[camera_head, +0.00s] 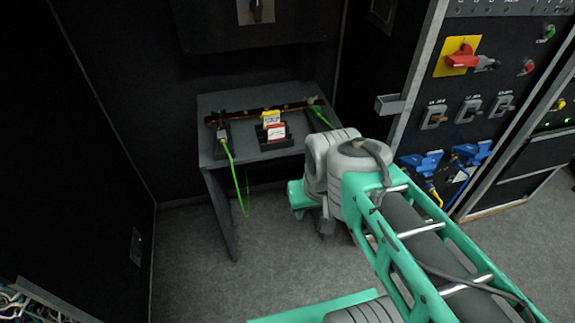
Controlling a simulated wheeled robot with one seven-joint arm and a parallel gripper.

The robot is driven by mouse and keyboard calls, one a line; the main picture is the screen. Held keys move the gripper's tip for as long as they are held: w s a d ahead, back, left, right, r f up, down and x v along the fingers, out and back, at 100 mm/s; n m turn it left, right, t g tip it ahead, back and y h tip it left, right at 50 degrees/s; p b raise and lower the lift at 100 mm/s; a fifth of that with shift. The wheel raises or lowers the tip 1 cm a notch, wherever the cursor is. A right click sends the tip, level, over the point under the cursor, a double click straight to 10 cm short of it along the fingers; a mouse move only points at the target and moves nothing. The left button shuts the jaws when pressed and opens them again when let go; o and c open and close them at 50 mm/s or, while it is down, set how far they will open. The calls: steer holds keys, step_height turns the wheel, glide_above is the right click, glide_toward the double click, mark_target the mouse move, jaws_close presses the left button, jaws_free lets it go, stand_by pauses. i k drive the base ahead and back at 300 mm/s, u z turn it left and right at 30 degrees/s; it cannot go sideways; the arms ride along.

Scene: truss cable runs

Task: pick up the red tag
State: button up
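The red tag (275,132) is a small card with a red border and a pale face. It stands upright in a dark holder (277,143) on the small dark table (212,152) at the back, in front of a yellow tag (270,118). My arm reaches in from the lower right, and its grey joint is to the right of the tag, apart from it. My gripper cannot be made out in this view.
A copper-coloured bar (245,115) runs along the table behind the tags, with green cables (235,175) at both ends. A panel (450,110) with a red rotary switch (462,60) and blue clamps (422,163) stands at right. Grey floor is clear at left.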

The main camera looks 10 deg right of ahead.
mark_target(276, 132)
steer(key=u, duration=1.35)
steer(key=i, duration=1.45)
steer(key=u, duration=0.05)
